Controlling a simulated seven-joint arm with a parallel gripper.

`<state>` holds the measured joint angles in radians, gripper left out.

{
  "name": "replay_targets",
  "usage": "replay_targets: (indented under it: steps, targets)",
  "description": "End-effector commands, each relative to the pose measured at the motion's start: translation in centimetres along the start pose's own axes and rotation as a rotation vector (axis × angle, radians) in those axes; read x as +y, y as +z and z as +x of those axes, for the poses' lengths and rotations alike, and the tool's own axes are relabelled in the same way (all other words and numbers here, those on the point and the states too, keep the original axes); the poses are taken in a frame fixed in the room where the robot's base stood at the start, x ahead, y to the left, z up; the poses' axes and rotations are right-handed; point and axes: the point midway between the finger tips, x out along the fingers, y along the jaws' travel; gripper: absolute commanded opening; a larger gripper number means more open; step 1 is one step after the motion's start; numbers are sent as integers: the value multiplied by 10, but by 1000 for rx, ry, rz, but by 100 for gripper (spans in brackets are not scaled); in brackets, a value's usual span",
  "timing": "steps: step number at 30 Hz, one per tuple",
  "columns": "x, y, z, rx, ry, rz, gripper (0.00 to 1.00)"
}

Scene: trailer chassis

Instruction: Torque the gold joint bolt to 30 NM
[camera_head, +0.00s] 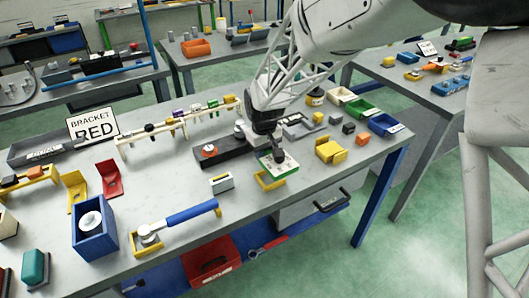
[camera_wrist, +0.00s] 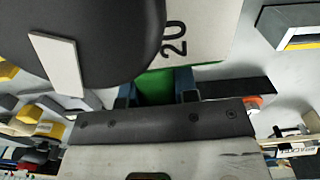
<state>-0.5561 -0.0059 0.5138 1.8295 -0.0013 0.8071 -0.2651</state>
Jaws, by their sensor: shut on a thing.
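My gripper (camera_head: 266,150) hangs over the table's front middle. It is shut on a green-backed block with a white face (camera_head: 280,166), just above or in a yellow holder (camera_head: 268,184); I cannot tell whether they touch. In the wrist view the block's face (camera_wrist: 205,40) reads "20", and its green part lies between the fingers (camera_wrist: 157,88). A blue-handled wrench (camera_head: 190,213) lies on yellow supports, front left, apart from my gripper. A pale rail (camera_head: 165,130) carries several coloured pieces. I cannot tell which bolt is the gold joint bolt.
A dark plate (camera_head: 240,145) with an orange-ringed piece lies behind my gripper. A small white-faced block (camera_head: 221,183) stands to the left. A yellow block (camera_head: 330,149) and small bins (camera_head: 385,125) are to the right. A blue box (camera_head: 93,235) stands front left.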

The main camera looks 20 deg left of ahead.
Motion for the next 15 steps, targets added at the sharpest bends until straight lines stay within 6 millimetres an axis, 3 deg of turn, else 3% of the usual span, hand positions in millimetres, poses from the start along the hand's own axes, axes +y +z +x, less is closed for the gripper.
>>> replay_targets:
  steps: [15]
  targets:
    - [-13, -1, -1, 1, 0, 82, 0]
